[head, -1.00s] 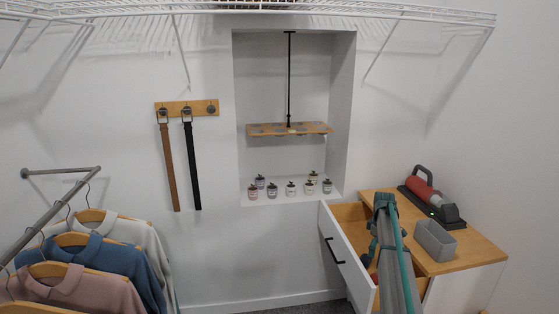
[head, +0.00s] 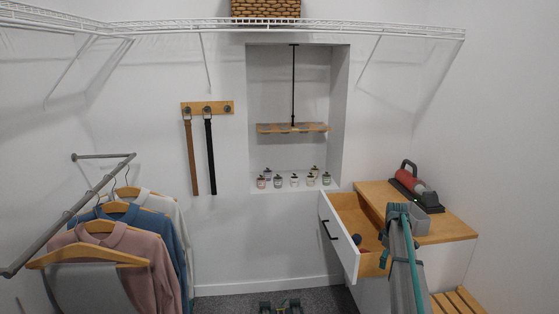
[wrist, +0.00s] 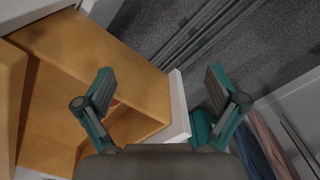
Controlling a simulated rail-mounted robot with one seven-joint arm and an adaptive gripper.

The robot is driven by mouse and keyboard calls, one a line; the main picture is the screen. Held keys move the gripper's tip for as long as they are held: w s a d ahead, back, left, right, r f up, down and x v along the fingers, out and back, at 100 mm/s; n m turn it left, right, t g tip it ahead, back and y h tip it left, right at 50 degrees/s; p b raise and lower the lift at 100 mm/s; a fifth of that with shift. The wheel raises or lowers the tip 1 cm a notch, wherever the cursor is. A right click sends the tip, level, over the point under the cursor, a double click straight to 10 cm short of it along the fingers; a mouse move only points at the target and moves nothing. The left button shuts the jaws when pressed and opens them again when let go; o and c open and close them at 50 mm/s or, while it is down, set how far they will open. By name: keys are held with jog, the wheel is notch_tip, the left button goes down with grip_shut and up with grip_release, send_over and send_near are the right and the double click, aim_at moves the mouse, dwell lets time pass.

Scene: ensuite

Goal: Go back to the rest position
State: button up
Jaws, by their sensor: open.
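My gripper (wrist: 160,88) is open, with its two fingers spread wide and nothing held between the tips. In the wrist view it hangs over the open drawer (wrist: 90,45) and its white front edge (wrist: 179,105). A small red patch shows behind the left finger, mostly hidden. A small dark blue round thing (head: 357,240) lies in the drawer.
The wooden-topped cabinet (head: 445,229) carries a red and black device (head: 416,187) and a grey box (head: 427,203). Jars (head: 294,181) stand in the wall niche. Shirts (head: 130,250) hang at the left. A wooden slatted piece (head: 455,303) is at lower right.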

jog(key=s+a+f+m+g, duration=0.1)
jog(key=s+a+f+m, duration=0.3)
jog(key=s+f, duration=0.55)
jog(key=s+a+f+m, duration=0.3)
jog(key=s+a+f, duration=0.4)
jog(key=s, duration=0.4)
jog(key=s+a+f+m+g, duration=0.1)
jog(key=s+a+f+m, duration=0.3)
jog(key=s+f, duration=0.6)
jog(key=s+a+f+g, duration=0.1)
jog(key=s+a+f, duration=0.1)
jog(key=s, duration=1)
jog(key=s+a+f+g, duration=0.2)
jog(key=s+a, duration=0.3)
jog(key=s, duration=0.8)
jog(key=s+a+f+n+g, duration=0.1)
jog(key=s+a+f, duration=0.3)
jog(key=s, duration=0.9)
jog(key=shift+s+g, duration=0.15)
jog(key=shift+g, duration=0.25)
